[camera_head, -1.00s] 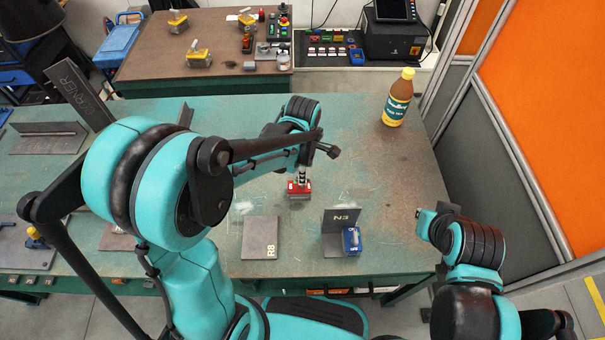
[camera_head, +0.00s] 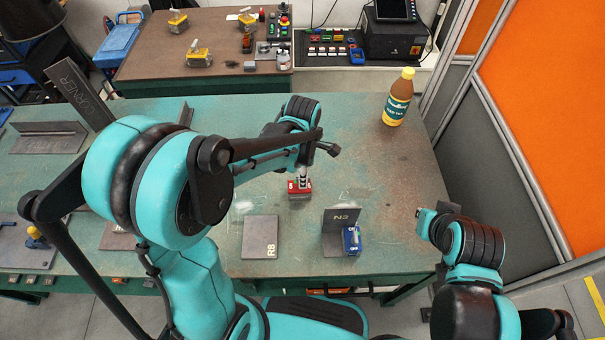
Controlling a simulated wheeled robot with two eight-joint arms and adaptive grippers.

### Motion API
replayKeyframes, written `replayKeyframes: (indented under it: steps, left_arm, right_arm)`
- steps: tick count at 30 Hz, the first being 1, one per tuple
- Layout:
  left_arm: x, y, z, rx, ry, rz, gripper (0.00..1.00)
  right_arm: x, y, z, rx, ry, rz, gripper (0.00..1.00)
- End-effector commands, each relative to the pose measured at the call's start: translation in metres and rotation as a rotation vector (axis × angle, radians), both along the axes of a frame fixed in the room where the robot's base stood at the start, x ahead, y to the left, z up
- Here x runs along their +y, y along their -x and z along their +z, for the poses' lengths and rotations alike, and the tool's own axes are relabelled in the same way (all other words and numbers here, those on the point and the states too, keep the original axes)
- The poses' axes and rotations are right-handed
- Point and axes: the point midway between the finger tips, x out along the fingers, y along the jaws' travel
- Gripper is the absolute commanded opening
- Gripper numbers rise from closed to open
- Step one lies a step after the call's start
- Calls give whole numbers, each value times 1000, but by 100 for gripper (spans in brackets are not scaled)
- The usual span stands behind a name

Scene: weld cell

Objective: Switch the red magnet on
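The red magnet (camera_head: 300,193) sits on the green welding table (camera_head: 372,200), near the middle, with a dark and light upright part on top. My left gripper (camera_head: 303,176) is right above the magnet, at its top part. Its fingers are small and partly hidden by my arm, so I cannot tell whether they are open or shut on that part. My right gripper (camera_head: 424,222) is at the table's right edge, far from the magnet. Its finger opening does not show clearly.
A flat plate marked R8 (camera_head: 260,237) lies in front of the magnet. An angle piece marked N3 (camera_head: 341,218) stands to its right with a blue magnet (camera_head: 352,240) against it. A bottle (camera_head: 397,97) stands at the back right. The right middle of the table is clear.

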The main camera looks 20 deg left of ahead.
Motion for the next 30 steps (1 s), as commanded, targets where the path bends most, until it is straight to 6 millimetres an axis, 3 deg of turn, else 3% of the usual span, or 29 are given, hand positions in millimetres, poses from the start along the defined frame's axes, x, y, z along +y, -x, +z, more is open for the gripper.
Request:
replayKeyframes:
  steps: [7,21,30]
  left_arm:
    - [0,0,17,0,0,0,29]
    - [0,0,108,0,0,0,29]
    - [0,0,120,0,0,0,29]
  right_arm:
    - [0,0,0,0,0,0,0]
    - [0,0,0,0,0,0,0]
    - [0,0,0,0,0,0,0]
